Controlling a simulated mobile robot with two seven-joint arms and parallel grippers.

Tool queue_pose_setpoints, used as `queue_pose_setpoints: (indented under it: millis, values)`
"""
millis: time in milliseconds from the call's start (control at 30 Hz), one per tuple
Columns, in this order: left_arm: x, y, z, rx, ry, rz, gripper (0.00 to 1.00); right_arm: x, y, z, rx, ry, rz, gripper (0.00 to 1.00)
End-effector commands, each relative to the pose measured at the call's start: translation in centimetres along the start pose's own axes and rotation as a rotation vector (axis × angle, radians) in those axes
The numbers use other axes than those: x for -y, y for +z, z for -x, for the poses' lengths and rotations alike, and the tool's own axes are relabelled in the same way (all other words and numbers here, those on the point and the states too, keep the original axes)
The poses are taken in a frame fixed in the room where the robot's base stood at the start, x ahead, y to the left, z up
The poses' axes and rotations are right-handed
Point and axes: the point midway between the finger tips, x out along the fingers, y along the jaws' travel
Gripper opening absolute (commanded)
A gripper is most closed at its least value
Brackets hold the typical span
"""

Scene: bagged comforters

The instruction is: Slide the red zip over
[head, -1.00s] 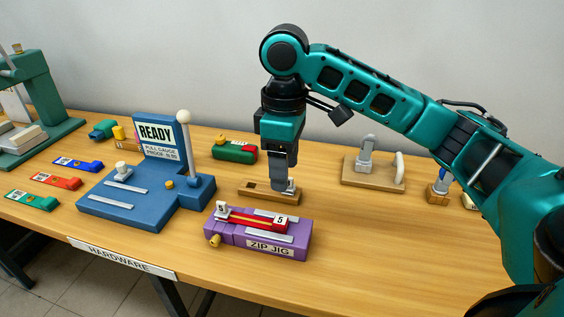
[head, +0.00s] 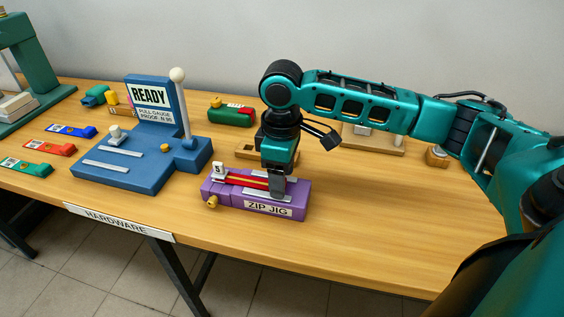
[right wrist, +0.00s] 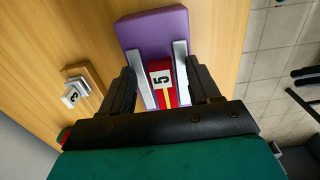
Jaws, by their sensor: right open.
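The red zip (head: 246,180) lies in the purple zip jig (head: 235,204) between two grey rails. A white block marked 5 stands at its left end (head: 218,169). Another white block marked 5 (right wrist: 161,78), at the zip's other end, shows in the right wrist view; my gripper hides it in the head view. My right gripper (head: 278,188) points down over the jig's right part. In the right wrist view its two dark fingers (right wrist: 160,88) are apart, one on each side of that block. I cannot tell whether they touch it. My left gripper is not in view.
A blue READY gauge (head: 130,177) with a white-knobbed lever stands left of the jig. A wooden block (head: 248,152) lies close behind the jig, and a green-and-red item (head: 232,115) farther back. The table right of the jig is clear.

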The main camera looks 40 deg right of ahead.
Motion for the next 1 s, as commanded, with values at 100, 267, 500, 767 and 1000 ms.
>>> queue_pose_setpoints:
  millis: [100, 267, 500, 767, 1000]
  values:
    - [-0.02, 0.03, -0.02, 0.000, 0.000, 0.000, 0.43, 0.01, 0.02, -0.33, 0.001, 0.000, 0.000, 0.62]
    - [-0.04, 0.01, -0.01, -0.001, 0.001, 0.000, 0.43, 0.01, 0.01, -0.33, 0.001, 0.000, 0.000, 0.62]
    - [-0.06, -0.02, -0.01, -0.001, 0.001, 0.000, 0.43, 0.01, 0.01, -0.31, 0.001, 0.000, 0.000, 0.46]
    - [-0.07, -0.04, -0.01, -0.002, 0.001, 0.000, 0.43, 0.01, 0.00, -0.30, 0.000, 0.000, 0.000, 0.21]
    - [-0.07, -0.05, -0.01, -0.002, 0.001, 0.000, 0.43, 0.01, 0.00, -0.29, 0.000, 0.000, 0.000, 0.34]
